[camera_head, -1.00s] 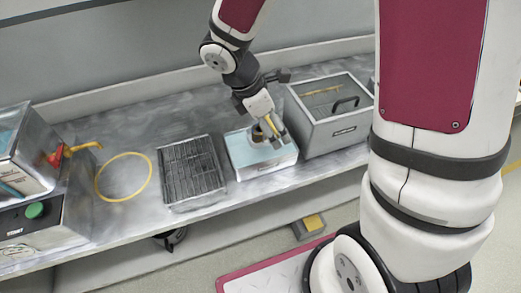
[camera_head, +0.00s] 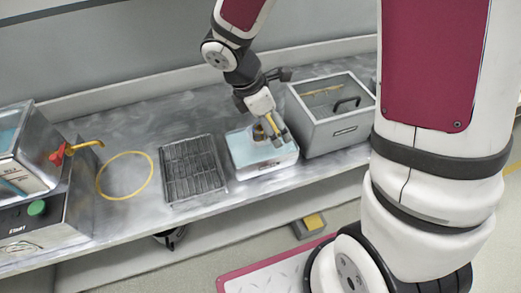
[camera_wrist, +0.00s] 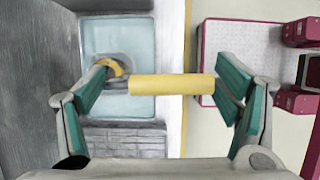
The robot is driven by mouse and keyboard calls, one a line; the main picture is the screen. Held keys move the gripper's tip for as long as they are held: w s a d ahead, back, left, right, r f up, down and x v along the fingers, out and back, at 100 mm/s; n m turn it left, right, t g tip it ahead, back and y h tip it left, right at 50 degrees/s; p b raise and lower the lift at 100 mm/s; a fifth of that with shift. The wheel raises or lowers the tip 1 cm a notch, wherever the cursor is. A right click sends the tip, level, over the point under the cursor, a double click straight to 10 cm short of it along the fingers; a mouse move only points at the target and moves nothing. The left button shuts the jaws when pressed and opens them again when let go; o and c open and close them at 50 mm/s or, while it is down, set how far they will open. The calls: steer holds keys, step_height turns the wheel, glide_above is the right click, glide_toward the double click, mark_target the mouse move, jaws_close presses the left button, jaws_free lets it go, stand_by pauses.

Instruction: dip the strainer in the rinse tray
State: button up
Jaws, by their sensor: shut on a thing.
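The rinse tray (camera_head: 266,167) is a pale box with light blue water, on the counter below my gripper (camera_head: 274,130). In the wrist view, my gripper (camera_wrist: 165,84) is shut on the thick yellow handle of the strainer (camera_wrist: 172,84). The strainer's orange-yellow collar and round greyish bowl lie over the blue inside of the rinse tray (camera_wrist: 86,60). In the head view, the strainer (camera_head: 267,126) is partly hidden by my fingers, low over or within the tray. I cannot tell how deep its bowl sits in the water.
A dark wire rack (camera_head: 192,168) stands left of the tray, then a yellow ring (camera_head: 125,176) on the counter. A machine with a green button (camera_head: 37,208) is at far left.

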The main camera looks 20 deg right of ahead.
steer(key=shift+r, duration=0.1)
stand_by(0.3)
steer(key=shift+r+p, duration=1.7)
steer(key=shift+r, duration=0.3)
